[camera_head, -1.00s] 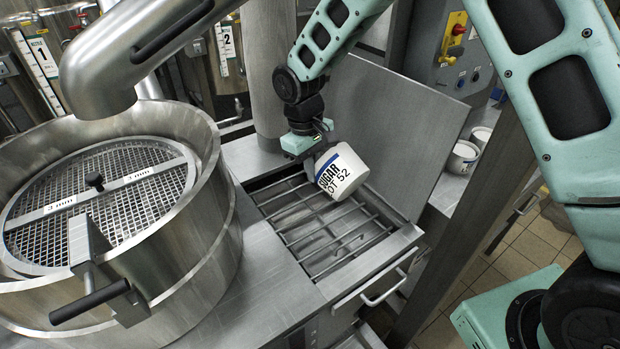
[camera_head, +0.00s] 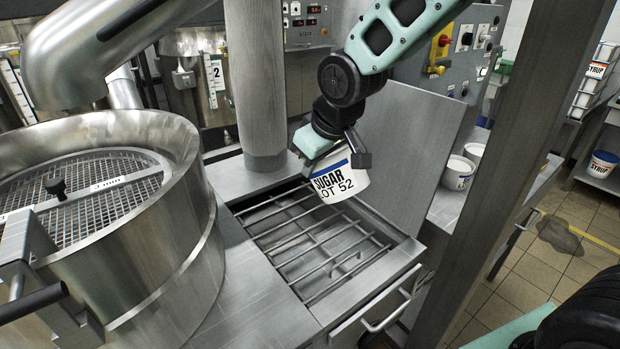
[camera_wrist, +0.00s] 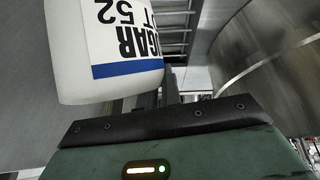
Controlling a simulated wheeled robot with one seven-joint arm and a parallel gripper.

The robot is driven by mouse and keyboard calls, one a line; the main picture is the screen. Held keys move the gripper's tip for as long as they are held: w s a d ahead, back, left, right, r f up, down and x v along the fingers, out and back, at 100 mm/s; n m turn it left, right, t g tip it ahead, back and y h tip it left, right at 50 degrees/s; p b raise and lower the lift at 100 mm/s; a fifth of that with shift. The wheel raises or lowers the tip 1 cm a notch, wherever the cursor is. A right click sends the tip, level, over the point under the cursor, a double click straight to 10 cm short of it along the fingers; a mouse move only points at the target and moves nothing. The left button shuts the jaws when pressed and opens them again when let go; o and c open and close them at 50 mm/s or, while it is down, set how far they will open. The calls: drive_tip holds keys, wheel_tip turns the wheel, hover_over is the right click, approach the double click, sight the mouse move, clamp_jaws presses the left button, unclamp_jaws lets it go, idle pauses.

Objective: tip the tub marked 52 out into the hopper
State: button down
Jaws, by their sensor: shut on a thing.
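The white tub (camera_head: 341,180) marked SUGAR LOT 52, with a blue band, hangs in my gripper (camera_head: 350,150) over the back part of the hopper. It is only slightly tilted. My gripper is shut on it near its upper edge. The tub's contents cannot be seen. The hopper (camera_head: 407,252) is a rectangular opening in the steel counter, covered by a grid of bars, with its lid raised behind. In the wrist view the tub (camera_wrist: 110,70) shows upside down at the upper left, with the grid bars beyond it.
A steel sieve drum (camera_head: 150,250) stands left of the hopper, with a thick pipe above it. A steel post (camera_head: 255,80) rises behind the hopper. White tubs (camera_head: 459,172) stand on a shelf to the right, beyond the lid. A broad upright (camera_head: 545,120) stands at right.

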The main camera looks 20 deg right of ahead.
drive_tip(key=shift+s+d+t+b, duration=0.2)
drive_tip(key=shift+t+b, duration=0.1)
drive_tip(key=shift+t, duration=0.1)
drive_tip(key=shift+s+d+r+t+y+p, duration=0.1)
drive_tip(key=shift+s+r+t+y+p, duration=0.2)
drive_tip(key=shift+r+t+y+p, duration=0.35)
drive_tip(key=shift+f+t, duration=0.25)
drive_tip(key=shift+t, duration=0.5)
drive_tip(key=shift+s+f+t+y+b, duration=0.1)
drive_tip(key=shift+f+t+y+b, duration=0.25)
drive_tip(key=shift+b, duration=0.5)
drive_tip(key=shift+t+y+b, duration=0.4)
drive_tip(key=shift+t+b, duration=0.35)
drive_tip(key=shift+b, duration=0.4)
drive_tip(key=shift+t+b, duration=0.3)
drive_tip(key=shift+b, duration=0.2)
drive_tip(key=shift+r, duration=0.2)
